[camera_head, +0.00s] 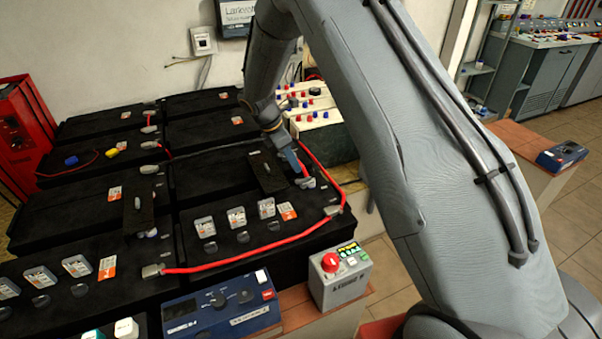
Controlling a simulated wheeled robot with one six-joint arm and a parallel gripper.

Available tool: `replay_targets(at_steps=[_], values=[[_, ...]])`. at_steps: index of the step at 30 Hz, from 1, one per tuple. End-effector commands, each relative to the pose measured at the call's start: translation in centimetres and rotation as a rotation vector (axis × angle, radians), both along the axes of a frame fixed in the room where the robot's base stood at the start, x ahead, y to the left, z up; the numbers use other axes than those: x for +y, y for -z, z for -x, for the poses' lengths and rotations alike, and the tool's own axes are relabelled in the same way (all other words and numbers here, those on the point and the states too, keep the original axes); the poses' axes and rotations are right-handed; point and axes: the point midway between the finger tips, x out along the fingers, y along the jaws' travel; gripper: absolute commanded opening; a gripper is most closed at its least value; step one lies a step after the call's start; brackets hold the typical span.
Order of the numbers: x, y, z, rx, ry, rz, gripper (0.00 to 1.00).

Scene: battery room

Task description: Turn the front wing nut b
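My gripper (297,168) points down at the right end of a black battery (215,180), close to a grey terminal clamp (307,183) with a red cable. The fingers are small and seen from behind, so I cannot tell whether they are open, shut or touching the clamp. I cannot make out a wing nut or a letter b; one may be hidden behind the gripper or too small to see.
A blue meter box (222,309) and a grey box with a red button (338,275) stand in front. My large arm link blocks the right middle.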

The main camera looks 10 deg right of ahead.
Motion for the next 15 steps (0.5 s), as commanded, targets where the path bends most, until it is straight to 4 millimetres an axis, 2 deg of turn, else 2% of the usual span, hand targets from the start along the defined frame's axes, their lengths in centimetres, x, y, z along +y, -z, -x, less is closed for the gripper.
replay_targets(at_steps=[5, 15], values=[[-0.3, 1.2, -0.5, 0.011, -0.031, 0.012, 0.28], [-2.2, 5.7, -0.8, 0.01, -0.028, 0.011, 0.28]])
